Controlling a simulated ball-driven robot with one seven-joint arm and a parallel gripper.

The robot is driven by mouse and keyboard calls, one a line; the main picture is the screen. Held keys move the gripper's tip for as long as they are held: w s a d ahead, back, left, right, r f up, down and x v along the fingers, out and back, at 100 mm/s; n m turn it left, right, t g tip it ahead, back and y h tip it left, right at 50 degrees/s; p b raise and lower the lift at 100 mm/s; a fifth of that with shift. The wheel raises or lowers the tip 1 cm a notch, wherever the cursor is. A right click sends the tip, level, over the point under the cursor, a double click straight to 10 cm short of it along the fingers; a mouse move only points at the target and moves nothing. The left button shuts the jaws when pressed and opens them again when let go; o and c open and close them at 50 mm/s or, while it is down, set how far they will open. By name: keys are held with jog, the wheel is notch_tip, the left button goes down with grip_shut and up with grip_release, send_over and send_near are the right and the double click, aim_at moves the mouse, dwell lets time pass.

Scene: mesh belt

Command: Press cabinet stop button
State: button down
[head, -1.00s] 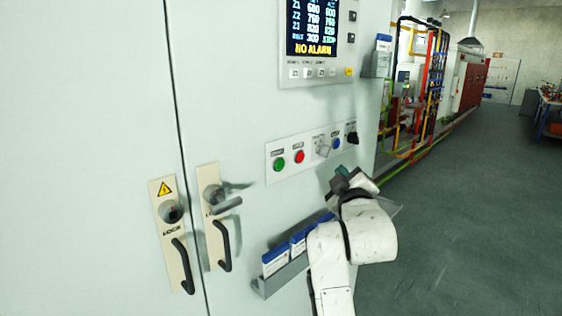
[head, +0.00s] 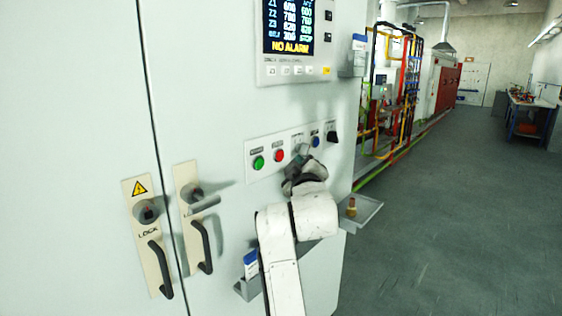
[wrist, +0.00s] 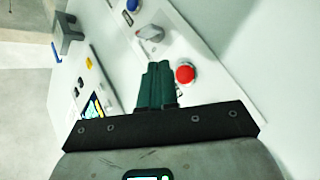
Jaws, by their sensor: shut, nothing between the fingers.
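The cabinet's button panel (head: 290,150) carries a red button (head: 279,155), the likely stop button, with a green button (head: 258,163) to its left. Their labels are too small to read. My gripper (head: 301,153) is in front of the panel, just right of the red button. In the wrist view the red button (wrist: 185,73) is uncovered, close beside the green fingers (wrist: 155,75). The fingers are together and empty. A grey selector knob (wrist: 150,32) lies beyond the fingertips. I cannot tell whether the fingers touch the panel.
A blue button (head: 316,140) and a black knob (head: 332,136) sit at the panel's right end. A display (head: 288,28) is above. Door handles (head: 205,245) stick out at left. A tray (head: 365,212) juts out at right. Open floor (head: 450,200) lies to the right.

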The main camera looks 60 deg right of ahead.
jog(key=shift+w+d, duration=0.15)
jog(key=shift+w, duration=0.45)
jog(key=shift+w+d, duration=0.15)
jog(key=shift+w, duration=0.45)
jog(key=shift+w, duration=0.1)
dwell(1.1)
jog(key=shift+w+d, duration=0.1)
jog(key=shift+w, duration=0.2)
jog(key=shift+w+d, duration=0.1)
jog(key=shift+w, duration=0.35)
dwell(0.8)
jog(key=shift+s+a+p, duration=0.2)
jog(key=shift+s+p, duration=0.2)
jog(key=shift+s, duration=0.45)
jog(key=s+p, duration=0.1)
jog(key=s, duration=0.1)
jog(key=s+a+p, duration=0.1)
jog(key=s, duration=0.2)
jog(key=shift+a, duration=0.1)
dwell(0.3)
